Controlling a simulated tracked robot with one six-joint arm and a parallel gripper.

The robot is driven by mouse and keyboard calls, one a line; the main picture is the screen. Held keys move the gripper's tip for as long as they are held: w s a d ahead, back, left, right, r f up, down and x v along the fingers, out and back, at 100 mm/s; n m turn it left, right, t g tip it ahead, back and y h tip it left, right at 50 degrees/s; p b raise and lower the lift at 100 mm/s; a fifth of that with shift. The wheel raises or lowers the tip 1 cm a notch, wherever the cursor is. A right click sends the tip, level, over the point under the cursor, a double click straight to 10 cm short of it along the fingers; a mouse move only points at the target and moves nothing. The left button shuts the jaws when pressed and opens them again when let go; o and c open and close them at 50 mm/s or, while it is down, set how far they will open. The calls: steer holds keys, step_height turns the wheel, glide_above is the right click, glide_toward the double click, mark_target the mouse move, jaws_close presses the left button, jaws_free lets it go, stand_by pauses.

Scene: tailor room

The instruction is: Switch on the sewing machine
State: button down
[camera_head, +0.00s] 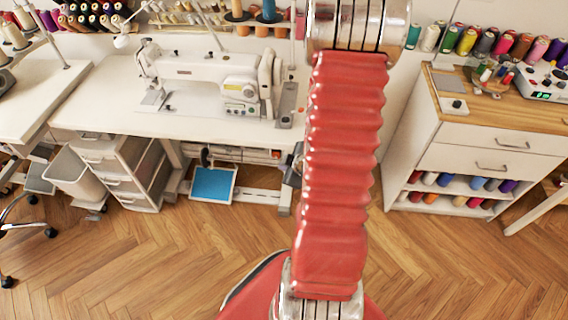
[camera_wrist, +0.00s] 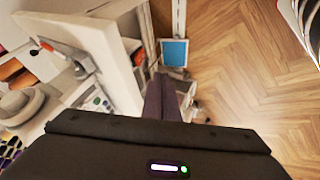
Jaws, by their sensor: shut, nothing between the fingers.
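The white sewing machine (camera_head: 205,68) stands on its white table (camera_head: 110,115) at the upper left in the head view. A button panel (camera_head: 240,92) is on its front right, and a grey piece (camera_head: 287,104) lies at the table's right end. I cannot make out which part is the power switch.
A blue pedal (camera_head: 212,184) lies under the table; it also shows in the wrist view (camera_wrist: 174,52). A drawer unit (camera_head: 120,165) and bin (camera_head: 74,170) stand at left. A wooden-topped cabinet (camera_head: 490,113) stands at right. The wooden floor in front is clear.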

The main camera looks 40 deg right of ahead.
mark_target(274, 153)
steer(key=shift+w+d+f, duration=0.75)
steer(key=shift+w+f, duration=0.3)
steer(key=shift+w, duration=0.25)
steer(key=shift+w+d+f, duration=0.75)
steer(key=shift+w+f, duration=0.25)
steer(key=shift+w, duration=0.3)
steer(key=shift+w+d+f, duration=0.75)
steer(key=shift+w+f, duration=0.3)
steer(key=shift+w, duration=0.25)
steer(key=shift+w, duration=0.1)
steer(key=shift+w+d+r, duration=0.15)
steer(key=shift+d, duration=0.1)
steer(key=shift+r, duration=0.1)
steer(key=shift+r, duration=0.7)
